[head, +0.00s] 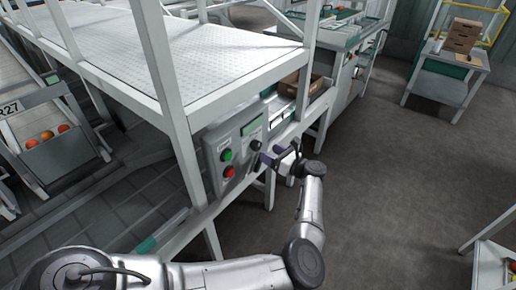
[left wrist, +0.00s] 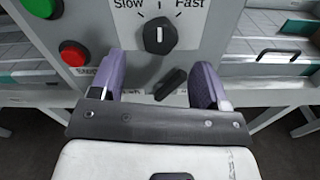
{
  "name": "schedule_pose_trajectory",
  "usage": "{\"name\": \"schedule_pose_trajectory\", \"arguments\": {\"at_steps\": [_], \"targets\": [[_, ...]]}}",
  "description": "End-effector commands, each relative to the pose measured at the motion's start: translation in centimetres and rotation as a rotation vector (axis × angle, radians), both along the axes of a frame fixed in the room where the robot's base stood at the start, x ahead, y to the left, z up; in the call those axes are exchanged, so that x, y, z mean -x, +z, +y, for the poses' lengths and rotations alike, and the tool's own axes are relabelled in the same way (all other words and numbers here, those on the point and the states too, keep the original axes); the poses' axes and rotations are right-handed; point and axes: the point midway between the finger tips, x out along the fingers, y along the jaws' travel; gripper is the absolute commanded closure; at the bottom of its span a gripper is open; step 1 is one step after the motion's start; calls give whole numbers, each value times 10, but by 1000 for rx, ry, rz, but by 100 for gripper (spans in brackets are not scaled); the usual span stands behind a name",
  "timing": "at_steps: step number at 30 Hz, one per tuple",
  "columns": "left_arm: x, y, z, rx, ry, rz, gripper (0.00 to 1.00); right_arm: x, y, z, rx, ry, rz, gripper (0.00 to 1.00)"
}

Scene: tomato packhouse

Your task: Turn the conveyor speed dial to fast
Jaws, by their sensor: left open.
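The conveyor speed dial (left wrist: 160,36) is a round black knob with a white mark, on a grey control panel in the left wrist view. "Slow" is printed to its upper left and "Fast" to its upper right. The mark looks about upright, between the two words. The dial also shows in the head view (head: 255,145). My left gripper (left wrist: 159,72) is open, its two purple fingers spread to either side below the dial, with nothing held between them. In the head view my left gripper (head: 270,158) is just in front of the panel's lower right. My right gripper is not in view.
A green button (head: 226,155) and a red button (head: 229,172) sit left of the dial. A dark lever-like part (left wrist: 170,84) shows below the dial, between the fingers. A white frame post (head: 168,80) stands left of the panel.

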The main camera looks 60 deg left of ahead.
Motion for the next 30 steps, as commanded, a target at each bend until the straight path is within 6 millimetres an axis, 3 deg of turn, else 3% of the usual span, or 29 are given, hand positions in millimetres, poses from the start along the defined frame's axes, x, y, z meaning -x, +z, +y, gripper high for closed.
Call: {"name": "schedule_pose_trajectory", "arguments": {"at_steps": [6,12,26,30], "targets": [[13,-1,33,0,2,1,31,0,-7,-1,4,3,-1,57],[20,0,52,-1,1,0,31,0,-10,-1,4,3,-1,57],[23,0,59,0,0,1,31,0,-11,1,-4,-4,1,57],[23,0,59,0,0,1,41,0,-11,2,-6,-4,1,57]]}}
